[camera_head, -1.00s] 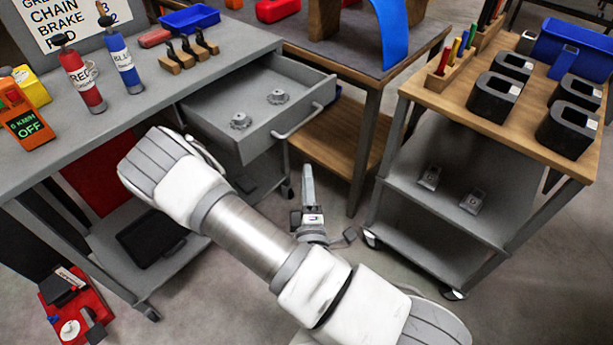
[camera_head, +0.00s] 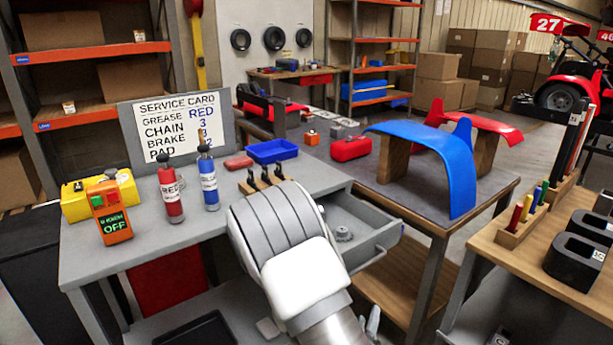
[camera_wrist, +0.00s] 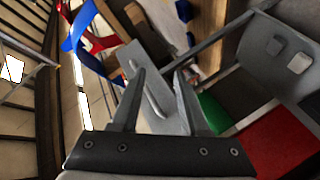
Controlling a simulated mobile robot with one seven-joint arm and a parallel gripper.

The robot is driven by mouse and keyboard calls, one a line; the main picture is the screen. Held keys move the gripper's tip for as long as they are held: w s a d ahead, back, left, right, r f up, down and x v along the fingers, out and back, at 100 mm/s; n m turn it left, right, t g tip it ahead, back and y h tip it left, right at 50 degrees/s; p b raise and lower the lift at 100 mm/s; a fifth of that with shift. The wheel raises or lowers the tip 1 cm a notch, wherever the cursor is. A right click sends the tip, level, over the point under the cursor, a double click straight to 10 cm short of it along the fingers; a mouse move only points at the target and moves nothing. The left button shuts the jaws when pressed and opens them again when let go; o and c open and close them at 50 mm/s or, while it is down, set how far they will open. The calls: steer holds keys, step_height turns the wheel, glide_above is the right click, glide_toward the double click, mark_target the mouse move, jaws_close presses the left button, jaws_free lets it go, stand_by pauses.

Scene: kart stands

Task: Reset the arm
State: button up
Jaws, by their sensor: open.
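My gripper (camera_wrist: 155,100) shows in the wrist view with its two dark fingers apart and nothing between them. It hangs in the air, with the grey drawer front and its handle (camera_wrist: 154,97) beyond the fingers. In the head view my arm rises from the bottom in front of the grey workbench (camera_head: 110,245) and hides part of the open drawer (camera_head: 357,222). Only a small grey tip, perhaps part of my gripper, shows at the bottom edge there, beside the arm.
The drawer stands open with a metal gear (camera_head: 343,234) in it. Red (camera_head: 170,192) and blue (camera_head: 208,180) bottles, an orange meter (camera_head: 109,212) and a blue tray (camera_head: 272,151) stand on the bench. A table with a blue fender (camera_head: 452,160) and a wooden-topped cart (camera_head: 545,255) stand to the right.

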steer(key=s+a+r+m+g+y, duration=0.1)
steer(key=a+r+m+g+y, duration=0.2)
steer(key=r, duration=0.4)
steer(key=s+a+r+m+g+y, duration=0.1)
steer(key=a+r+m+g+y, duration=0.15)
steer(key=r, duration=0.45)
steer(key=s+d+r+m+g, duration=0.1)
steer(key=s+d+r+g, duration=0.15)
steer(key=s+r, duration=0.45)
steer(key=s+d+r+g, duration=0.1)
steer(key=s+d+r, duration=0.3)
steer(key=s, duration=0.8)
step_height(320, 180, up, 16)
steer(key=p, duration=1.7)
steer(key=shift+w+a, duration=0.3)
steer(key=shift+w+r, duration=0.1)
